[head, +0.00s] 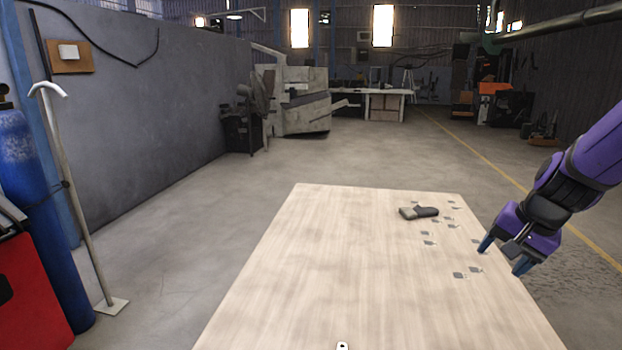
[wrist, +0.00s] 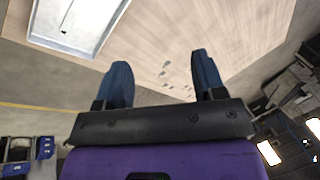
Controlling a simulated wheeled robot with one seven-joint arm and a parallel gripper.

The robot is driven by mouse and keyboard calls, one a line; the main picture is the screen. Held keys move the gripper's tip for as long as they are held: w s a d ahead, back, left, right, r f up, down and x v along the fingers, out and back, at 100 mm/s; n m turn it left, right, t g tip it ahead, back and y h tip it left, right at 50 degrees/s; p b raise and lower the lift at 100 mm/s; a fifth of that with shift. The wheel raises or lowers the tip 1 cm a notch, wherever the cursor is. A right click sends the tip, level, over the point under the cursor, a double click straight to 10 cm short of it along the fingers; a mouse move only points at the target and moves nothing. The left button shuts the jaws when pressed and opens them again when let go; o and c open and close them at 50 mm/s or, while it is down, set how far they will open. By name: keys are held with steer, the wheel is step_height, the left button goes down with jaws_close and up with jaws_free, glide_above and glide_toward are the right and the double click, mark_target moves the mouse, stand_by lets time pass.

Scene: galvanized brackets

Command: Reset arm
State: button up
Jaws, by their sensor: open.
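My gripper (head: 506,257) is at the right edge of the wooden table (head: 300,260), raised, with its two blue fingers apart and nothing between them. The wrist view also shows my gripper (wrist: 160,82) open and empty, with the table top (wrist: 200,25) beyond the fingers. Several small grey galvanized brackets (head: 460,275) lie scattered on the right part of the table. In the wrist view some small pieces (wrist: 166,72) show between the fingers, too small to make out.
A dark grey handheld object (head: 419,212) lies near the table's far edge. A light metal tray-like thing (wrist: 75,22) is at the top left of the wrist view. The table's left half is clear. A blue cylinder (head: 45,220) and a pole (head: 75,190) stand at left.

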steer(key=s+a+r+n+h, duration=0.1)
steer(key=s+a+r+n, duration=0.3)
steer(key=s+r, duration=0.2)
steer(key=s+a+r+n+t, duration=0.1)
steer(key=s+a+r+n, duration=0.3)
steer(key=s+r, duration=0.3)
steer(key=s, duration=0.3)
steer(key=shift+s+r+n+h, duration=0.15)
steer(key=shift+s+n+h, duration=0.15)
steer(key=shift+h, duration=0.1)
